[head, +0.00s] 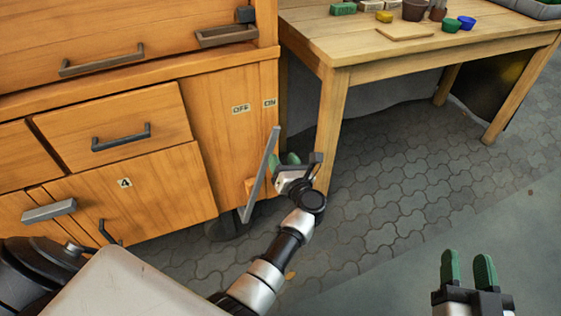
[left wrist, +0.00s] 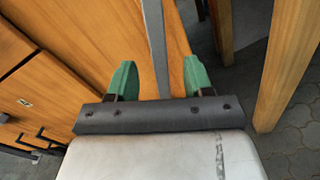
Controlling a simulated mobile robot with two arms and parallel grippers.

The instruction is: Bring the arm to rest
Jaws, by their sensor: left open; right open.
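My left gripper (head: 285,158) is open beside the wooden cabinet's right corner, its green fingertips close to a long grey metal lever (head: 262,172). The lever stands tilted, its upper end leaning right, below the OFF and ON labels (head: 241,108). In the left wrist view the lever (left wrist: 155,40) appears between the two green fingers of my left gripper (left wrist: 159,78), with a gap on each side. The lever's lower part is hidden there behind the gripper body. My right gripper (head: 468,268) is open and empty above the paved floor at the lower right.
The cabinet (head: 190,78) with drawers and dark handles fills the left side. A wooden table (head: 345,40) stands at the back right, its near leg (head: 330,125) close to my left gripper. Cups and blocks lie on it. The paved floor (head: 400,190) is clear between the table and my right gripper.

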